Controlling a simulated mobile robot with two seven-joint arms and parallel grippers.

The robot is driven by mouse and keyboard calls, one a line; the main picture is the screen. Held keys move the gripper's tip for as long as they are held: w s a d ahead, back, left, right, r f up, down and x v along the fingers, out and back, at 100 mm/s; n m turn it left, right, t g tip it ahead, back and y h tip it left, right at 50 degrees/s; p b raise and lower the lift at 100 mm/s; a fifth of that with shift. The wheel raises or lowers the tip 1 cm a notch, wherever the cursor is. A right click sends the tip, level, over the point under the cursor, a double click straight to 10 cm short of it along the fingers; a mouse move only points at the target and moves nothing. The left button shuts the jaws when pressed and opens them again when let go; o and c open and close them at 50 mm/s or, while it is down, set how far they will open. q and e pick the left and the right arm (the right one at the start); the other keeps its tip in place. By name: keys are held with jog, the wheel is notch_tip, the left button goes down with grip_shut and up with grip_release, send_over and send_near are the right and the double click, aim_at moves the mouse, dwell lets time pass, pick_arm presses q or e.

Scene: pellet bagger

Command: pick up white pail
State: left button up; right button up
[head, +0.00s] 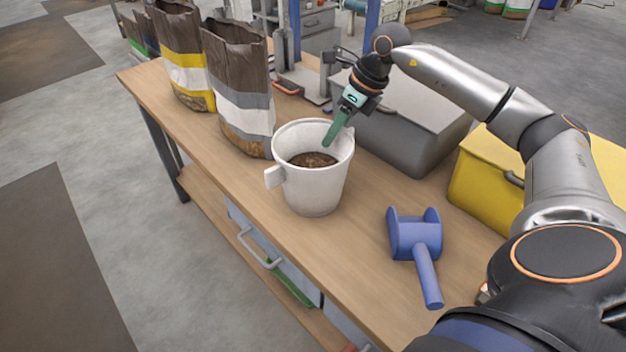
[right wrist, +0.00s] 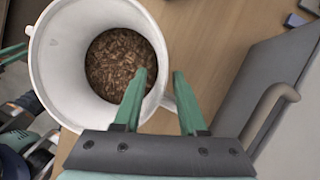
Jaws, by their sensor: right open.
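The white pail (head: 315,185) stands upright on the wooden bench. Brown pellets lie inside it, and a short lug sticks out on its left side. In the right wrist view the pail (right wrist: 68,85) fills the upper left, with its mouth toward the camera. My right gripper (head: 331,140) is open, with its green fingers at the pail's far right rim. In the wrist view the fingers (right wrist: 163,74) lie on either side of the rim, one over the mouth and one outside. A small light part of the pail shows between them. I cannot identify my left gripper.
A blue mallet (head: 416,242) lies right of the pail on the bench (head: 345,260). A grey case (head: 420,125) stands close behind the pail, and a yellow box (head: 480,180) farther right. Open bags (head: 243,105) stand at the left. Green and dark parts at the wrist view's left edge are unclear.

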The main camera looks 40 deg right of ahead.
aim_at(316, 159)
jog(key=x, duration=0.4)
jog(key=shift+a, duration=0.1)
jog(key=shift+r, duration=0.1)
jog(key=shift+c, duration=0.3)
grip_shut()
jog(key=shift+r, duration=0.1)
dwell(0.7)
